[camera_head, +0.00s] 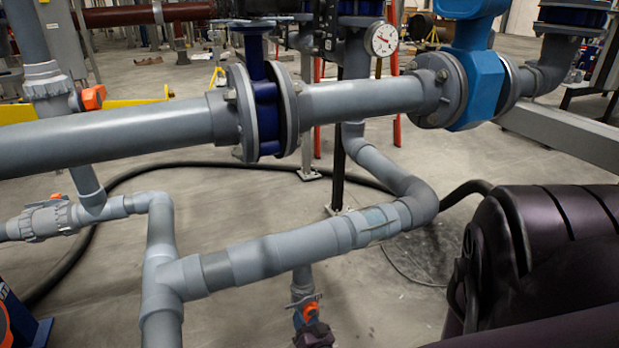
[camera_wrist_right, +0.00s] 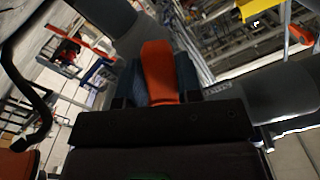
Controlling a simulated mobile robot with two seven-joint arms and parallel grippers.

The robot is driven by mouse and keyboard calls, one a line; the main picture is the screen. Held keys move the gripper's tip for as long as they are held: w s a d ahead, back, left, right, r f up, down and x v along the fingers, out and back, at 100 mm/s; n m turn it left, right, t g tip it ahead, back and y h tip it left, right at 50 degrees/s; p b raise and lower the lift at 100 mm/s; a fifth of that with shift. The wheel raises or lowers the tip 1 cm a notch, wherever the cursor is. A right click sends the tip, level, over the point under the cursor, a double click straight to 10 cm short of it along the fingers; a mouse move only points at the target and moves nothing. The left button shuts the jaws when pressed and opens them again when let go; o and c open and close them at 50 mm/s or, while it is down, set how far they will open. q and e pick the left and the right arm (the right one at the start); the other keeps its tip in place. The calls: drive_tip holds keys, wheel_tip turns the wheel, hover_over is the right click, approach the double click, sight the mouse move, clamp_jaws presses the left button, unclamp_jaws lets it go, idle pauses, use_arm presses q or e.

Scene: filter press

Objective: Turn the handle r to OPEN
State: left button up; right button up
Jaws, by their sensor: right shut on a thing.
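The orange handle r (camera_head: 308,311) sits on a small valve on the short grey pipe that drops below the diagonal pipe at bottom centre. In the right wrist view the orange handle (camera_wrist_right: 158,70) stands up between the dark fingers. My right gripper (camera_head: 314,332) is at the handle, at the lower edge of the head view. It also shows in the right wrist view (camera_wrist_right: 158,96), shut on the handle. The gripper hides the lower part of the handle and most of the valve. My left gripper is not in view.
A diagonal grey pipe (camera_head: 275,252) with a clear section runs just above the valve. A thick flanged pipe (camera_head: 360,98) crosses higher up. Another orange-handled valve (camera_head: 93,97) is at upper left. A black hose (camera_head: 75,250) lies on the open concrete floor.

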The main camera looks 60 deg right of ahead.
drive_tip(key=shift+s+d+f+n, duration=0.15)
drive_tip(key=shift+s+d+n, duration=0.3)
drive_tip(key=shift+n, duration=0.65)
drive_tip(key=n, duration=0.2)
drive_tip(key=s+d+n, duration=0.1)
drive_tip(key=n, duration=0.1)
drive_tip(key=shift+f+p, duration=0.1)
drive_tip(key=shift+p, duration=0.3)
drive_tip(key=o, duration=1.3)
drive_tip(key=shift+w, duration=0.1)
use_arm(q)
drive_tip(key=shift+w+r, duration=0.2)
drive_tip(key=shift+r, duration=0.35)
use_arm(e)
drive_tip(key=shift+a, duration=0.15)
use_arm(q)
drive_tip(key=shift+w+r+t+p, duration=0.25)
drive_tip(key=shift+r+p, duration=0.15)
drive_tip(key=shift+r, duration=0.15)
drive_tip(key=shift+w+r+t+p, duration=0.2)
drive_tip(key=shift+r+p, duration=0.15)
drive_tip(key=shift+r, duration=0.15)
use_arm(e)
drive_tip(key=v, duration=0.6)
drive_tip(key=shift+s+a, duration=0.25)
drive_tip(key=shift+a, duration=0.05)
